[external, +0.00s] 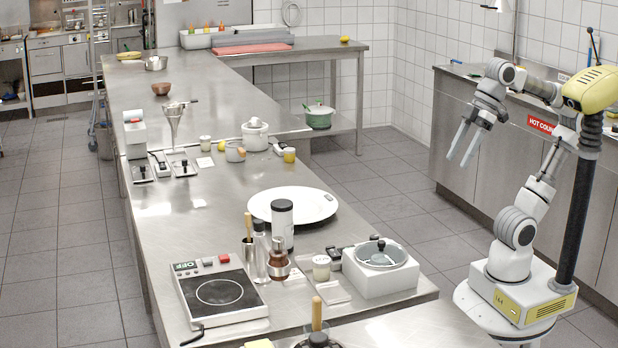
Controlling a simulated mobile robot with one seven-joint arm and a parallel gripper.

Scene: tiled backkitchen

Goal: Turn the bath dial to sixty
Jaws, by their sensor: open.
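A white box with a round grey metal pot or basin set in its top, which looks like the bath (381,283), stands at the front right of the steel counter. A lid with a black knob (381,244) sits over the basin. Small dark parts (335,252) lie at the box's back left edge; I cannot tell whether one is the dial. No dial marks or numbers are readable. My gripper (460,160) is open and empty, fingers pointing down, in the air up and to the right of the box, well apart from it.
A green pot (318,117) stands farther back. Floor between counter and right cabinets is clear.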

